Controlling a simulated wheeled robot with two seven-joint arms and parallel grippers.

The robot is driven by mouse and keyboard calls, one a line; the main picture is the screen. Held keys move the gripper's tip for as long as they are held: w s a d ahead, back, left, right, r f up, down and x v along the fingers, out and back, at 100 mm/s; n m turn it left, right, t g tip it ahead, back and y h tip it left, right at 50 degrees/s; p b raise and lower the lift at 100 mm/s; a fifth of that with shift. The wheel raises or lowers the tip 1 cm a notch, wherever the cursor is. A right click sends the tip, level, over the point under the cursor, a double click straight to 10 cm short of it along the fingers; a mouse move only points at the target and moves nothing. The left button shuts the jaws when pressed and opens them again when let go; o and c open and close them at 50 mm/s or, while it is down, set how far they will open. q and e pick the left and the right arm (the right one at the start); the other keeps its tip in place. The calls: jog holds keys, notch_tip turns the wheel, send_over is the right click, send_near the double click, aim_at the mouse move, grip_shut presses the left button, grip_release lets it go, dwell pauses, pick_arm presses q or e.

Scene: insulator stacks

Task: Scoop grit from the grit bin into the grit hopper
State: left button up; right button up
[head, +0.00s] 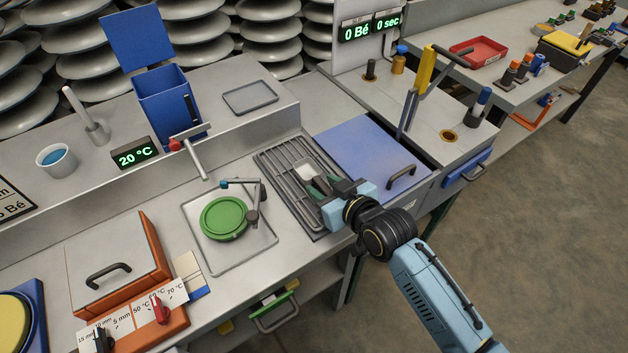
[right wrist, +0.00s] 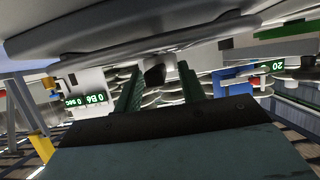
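My right gripper (head: 322,184) is low over the slatted metal rack (head: 284,190) in the head view. Its two green fingers stand apart. A small pale scoop-like object (head: 304,172) lies on the rack by the fingertips. In the right wrist view a dark rounded end (right wrist: 155,75) shows between the fingers (right wrist: 160,88), with space on both sides; I cannot tell whether it belongs to the scoop. A blue bin (head: 165,100) with its lid raised stands on the back ledge. I cannot tell which container is the grit bin or hopper. My left gripper is out of view.
A blue lid (head: 370,150) with a dark handle is right of the rack. Upright rods and a yellow bar (head: 426,68) stand at the right.

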jog(key=shift+w+a+f, duration=0.2)
jog(key=shift+w+a, duration=0.1)
jog(key=shift+w, duration=0.1)
grip_shut()
jog(key=shift+r, duration=0.1)
